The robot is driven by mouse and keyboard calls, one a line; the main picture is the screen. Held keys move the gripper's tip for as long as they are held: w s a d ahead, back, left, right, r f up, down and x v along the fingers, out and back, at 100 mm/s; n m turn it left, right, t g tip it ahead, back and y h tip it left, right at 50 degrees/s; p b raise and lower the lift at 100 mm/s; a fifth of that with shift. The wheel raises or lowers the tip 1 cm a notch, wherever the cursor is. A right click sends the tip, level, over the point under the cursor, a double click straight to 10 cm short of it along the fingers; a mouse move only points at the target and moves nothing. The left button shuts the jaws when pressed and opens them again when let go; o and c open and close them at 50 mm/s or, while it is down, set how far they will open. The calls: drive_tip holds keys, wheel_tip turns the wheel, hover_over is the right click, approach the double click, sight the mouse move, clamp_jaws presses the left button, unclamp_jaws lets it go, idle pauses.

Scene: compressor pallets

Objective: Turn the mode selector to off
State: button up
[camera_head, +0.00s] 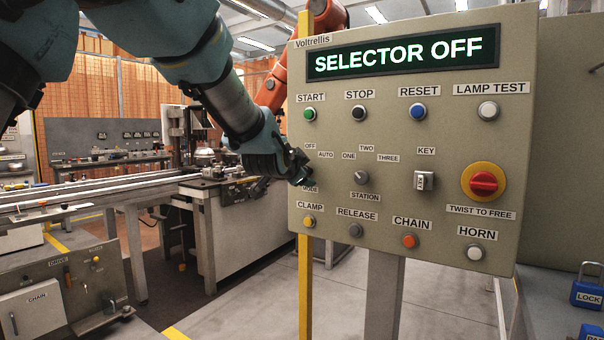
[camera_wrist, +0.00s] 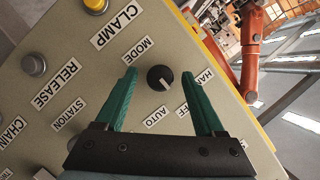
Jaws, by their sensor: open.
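The control panel (camera_head: 440,140) has a display (camera_head: 400,55) that reads "SELECTOR OFF". The mode selector (camera_wrist: 159,78) is a round black knob above the MODE label in the head view, where my gripper hides it. In the wrist view its white pointer line points down and right, toward the partly covered OFF label. My gripper (camera_wrist: 159,74) has two green fingers, apart, one on each side of the knob with gaps between. It also shows in the head view (camera_head: 300,167), at the panel's left edge.
The station selector (camera_head: 361,177), key switch (camera_head: 424,181) and red emergency stop (camera_head: 483,183) lie to the right. The clamp button (camera_head: 309,221) and release button (camera_head: 356,230) are below. A yellow post (camera_head: 304,280) stands along the panel's left edge.

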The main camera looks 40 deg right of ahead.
drive_tip(key=v, duration=1)
drive_tip(key=shift+s+a, duration=0.15)
drive_tip(key=shift+a, duration=0.15)
drive_tip(key=w+a+f+n+y+p, duration=0.2)
drive_tip(key=w+a+f+n, duration=0.15)
drive_tip(key=a, duration=0.45)
drive_tip(key=w+a+f+n+y+p, duration=0.25)
drive_tip(key=w+a, duration=0.25)
drive_tip(key=a, duration=0.3)
drive_tip(key=w+a+f+n+y+p, duration=0.2)
drive_tip(key=w+a+f+n+y, duration=0.15)
drive_tip(key=a, duration=0.45)
drive_tip(key=s+a+f+n+g+y+p, duration=0.1)
drive_tip(key=s+a+f+n+g, duration=0.1)
drive_tip(key=a, duration=0.6)
drive_tip(key=s+a+f+n+g+y+p, duration=0.2)
drive_tip(key=a+n, duration=0.3)
drive_tip(key=a, duration=0.4)
drive_tip(key=s+a+f+n+g+y+p, duration=0.1)
drive_tip(key=s+a+f+n+g+p, duration=0.1)
drive_tip(key=a, duration=0.7)
drive_tip(key=s+n, duration=0.1)
drive_tip(key=s, duration=0.1)
drive_tip(key=shift+s, duration=0.25)
drive_tip(key=shift+n, duration=0.25)
